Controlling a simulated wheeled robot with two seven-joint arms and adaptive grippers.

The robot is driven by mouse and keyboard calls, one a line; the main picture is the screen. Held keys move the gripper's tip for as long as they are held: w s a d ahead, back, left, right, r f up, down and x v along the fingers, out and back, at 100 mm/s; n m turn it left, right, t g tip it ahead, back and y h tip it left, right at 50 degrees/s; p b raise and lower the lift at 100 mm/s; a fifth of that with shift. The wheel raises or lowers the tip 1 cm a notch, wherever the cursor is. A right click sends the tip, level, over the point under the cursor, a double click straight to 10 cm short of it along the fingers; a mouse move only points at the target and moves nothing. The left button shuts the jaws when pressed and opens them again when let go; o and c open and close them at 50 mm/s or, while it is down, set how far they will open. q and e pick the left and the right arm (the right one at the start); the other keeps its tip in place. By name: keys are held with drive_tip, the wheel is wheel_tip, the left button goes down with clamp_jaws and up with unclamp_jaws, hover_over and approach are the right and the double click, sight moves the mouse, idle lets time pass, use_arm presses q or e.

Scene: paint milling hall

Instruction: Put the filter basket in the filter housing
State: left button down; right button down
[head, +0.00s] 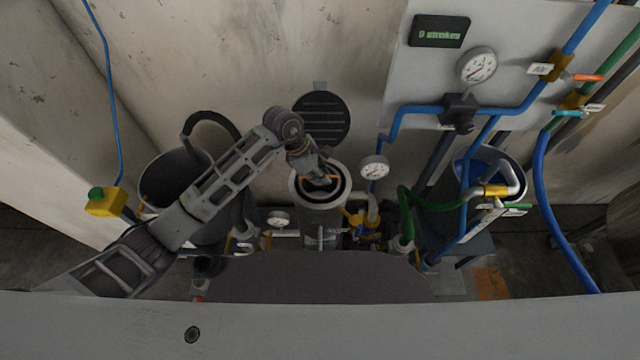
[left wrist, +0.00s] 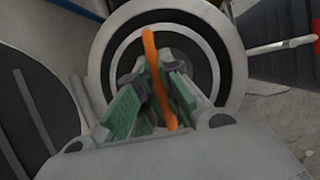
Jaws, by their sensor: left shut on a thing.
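The filter housing (head: 322,220) is an upright grey cylinder with an open round mouth, near the middle of the head view. Its pale rim (left wrist: 98,72) surrounds darker rings in the left wrist view. My left gripper (head: 321,181) reaches down over the mouth and is shut on the orange handle of the filter basket (left wrist: 153,70), between its green pads. The basket's pale ring appears inside the housing mouth, roughly centred, with a dark gap around it. Its lower body is hidden, and I cannot tell whether it rests on the bottom. My right gripper is not in view.
A black ribbed round lid (head: 321,118) stands behind the housing. A pressure gauge (head: 375,168) and a green hose (head: 407,200) are close on its right. A dark bucket (head: 172,178) stands left, under my left arm; a blue-filled bucket (head: 478,168) is at right.

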sight(325, 191)
use_arm(q)
drive_tip(key=shift+f, duration=2.05)
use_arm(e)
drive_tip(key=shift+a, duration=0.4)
use_arm(q)
drive_tip(key=shift+f, duration=0.1)
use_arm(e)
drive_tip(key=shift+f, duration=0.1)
use_arm(q)
drive_tip(key=c, duration=2)
unclamp_jaws()
drive_tip(key=shift+f, duration=0.1)
drive_tip(key=o, duration=0.4)
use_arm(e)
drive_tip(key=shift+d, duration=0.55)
use_arm(q)
drive_tip(key=shift+r, duration=0.2)
